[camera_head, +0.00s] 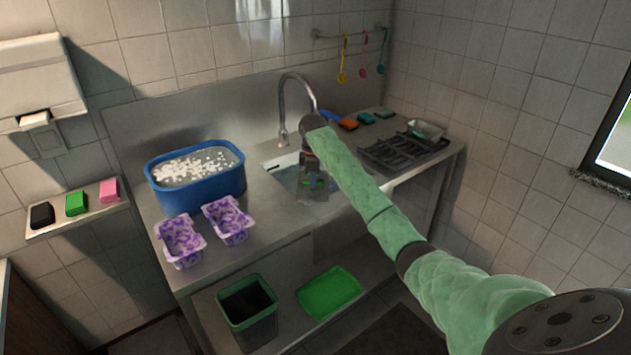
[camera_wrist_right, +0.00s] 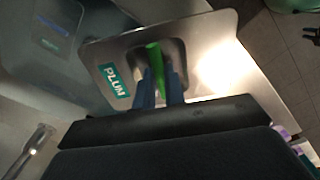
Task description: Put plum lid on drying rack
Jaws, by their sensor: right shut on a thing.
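The plum lid (camera_wrist_right: 205,36) is a grey metal lid with a teal PLUM label and a green handle in the right wrist view. My right gripper (camera_wrist_right: 160,88) is shut on its handle and holds the lid tilted. In the head view my right gripper (camera_head: 313,186) hangs over the sink area, and the lid is hard to make out there. The drying rack (camera_head: 393,153) is a dark slatted rack on the counter right of the sink. My left gripper is not in view.
Sponges (camera_head: 348,124) lie behind the rack. A blue tub (camera_head: 196,186) and two purple-patterned tubs (camera_head: 180,240) stand left of the sink (camera_head: 283,168). The rack's slats look bare.

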